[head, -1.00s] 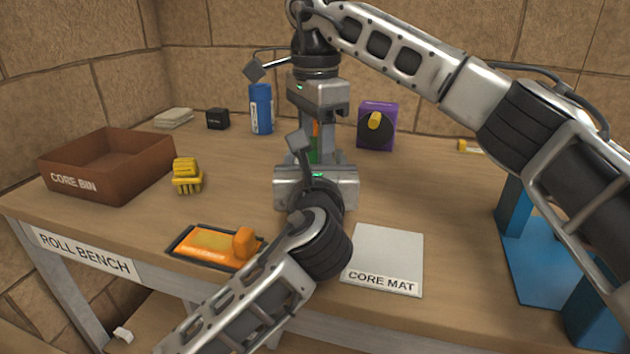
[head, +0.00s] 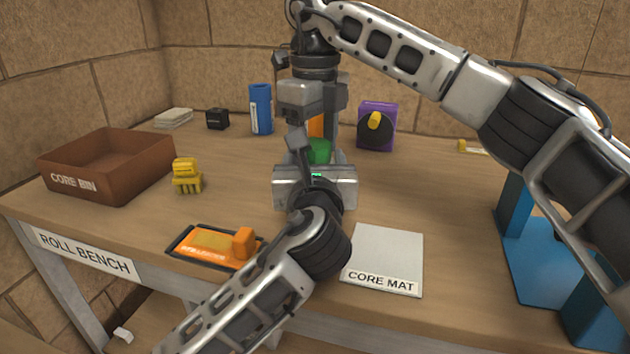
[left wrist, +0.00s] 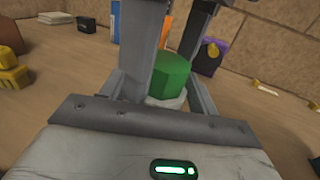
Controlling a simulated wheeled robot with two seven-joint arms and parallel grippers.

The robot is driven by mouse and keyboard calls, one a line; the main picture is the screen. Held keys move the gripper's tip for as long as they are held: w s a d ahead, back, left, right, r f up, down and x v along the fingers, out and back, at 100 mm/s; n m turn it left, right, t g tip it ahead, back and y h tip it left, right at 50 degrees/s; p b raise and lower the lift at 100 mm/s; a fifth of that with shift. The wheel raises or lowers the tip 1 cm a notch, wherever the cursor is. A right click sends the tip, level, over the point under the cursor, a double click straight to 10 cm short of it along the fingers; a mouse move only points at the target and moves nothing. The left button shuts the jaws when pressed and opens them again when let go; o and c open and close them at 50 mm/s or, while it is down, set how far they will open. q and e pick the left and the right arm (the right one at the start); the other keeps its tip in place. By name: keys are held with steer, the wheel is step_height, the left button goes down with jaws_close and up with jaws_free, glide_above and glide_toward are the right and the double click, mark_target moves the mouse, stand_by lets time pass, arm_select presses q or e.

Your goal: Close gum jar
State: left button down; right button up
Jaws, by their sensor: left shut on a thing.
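The gum jar is largely hidden by my grippers in the head view, where its green lid (head: 320,151) shows. In the left wrist view the green lid (left wrist: 172,76) is on top of a pale jar body (left wrist: 170,101). My left gripper (head: 318,162) is low at the bench, shut on the jar body. My right gripper (head: 320,143) points straight down from above the jar. Its fingers are apart, one on each side of the lid; whether they touch it is unclear.
An orange item (head: 316,124) stands behind the jar. A blue canister (head: 260,109) and a purple box (head: 377,121) stand at the back. The core bin (head: 107,185), a yellow object (head: 187,178), an orange tray (head: 208,245) and the core mat (head: 385,258) lie around.

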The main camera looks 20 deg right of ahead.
arm_select(q)
steer(key=shift+f, duration=0.15)
arm_select(e)
steer(key=shift+r, duration=2.3)
steer(key=shift+c, duration=0.4)
steer(key=r+n, duration=0.1)
steer(key=n, duration=0.3)
steer(key=shift+r, duration=0.35)
steer(key=n, duration=0.1)
steer(key=r+n, duration=0.1)
steer(key=n, duration=0.2)
steer(key=shift+r+n, duration=0.3)
steer(key=shift+r, duration=0.05)
